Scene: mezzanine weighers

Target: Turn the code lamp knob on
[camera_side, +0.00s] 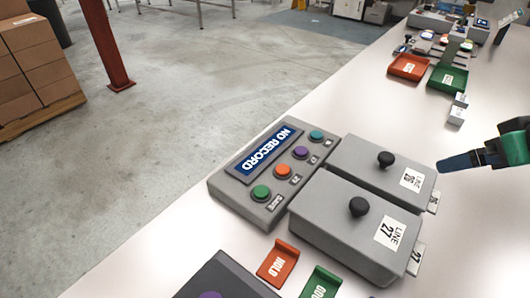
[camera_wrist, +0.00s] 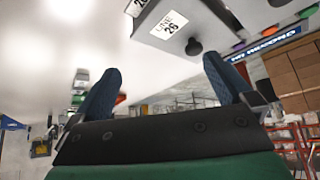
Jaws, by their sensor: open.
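No knob here is labelled as the code lamp knob, so I cannot tell which it is. Two grey boxes carry round black knobs. The LINE 26 box (camera_side: 345,160) has one knob (camera_side: 386,158), and the LINE 27 box (camera_side: 325,215) has another (camera_side: 358,206). In the wrist view, which looks upside down, the LINE 26 box (camera_wrist: 150,38) and its knob (camera_wrist: 194,46) show at the top. My gripper (camera_side: 460,162) is to the right of the LINE 26 box, apart from it. In the wrist view its blue fingers (camera_wrist: 160,85) are spread, with nothing between them.
A grey panel (camera_side: 225,190) with a NO RECORD display (camera_side: 268,151) and several coloured buttons adjoins the boxes. Red HOLD tray (camera_side: 278,263) and green tray (camera_side: 322,284) lie in front. More trays and devices (camera_side: 430,65) stand farther back.

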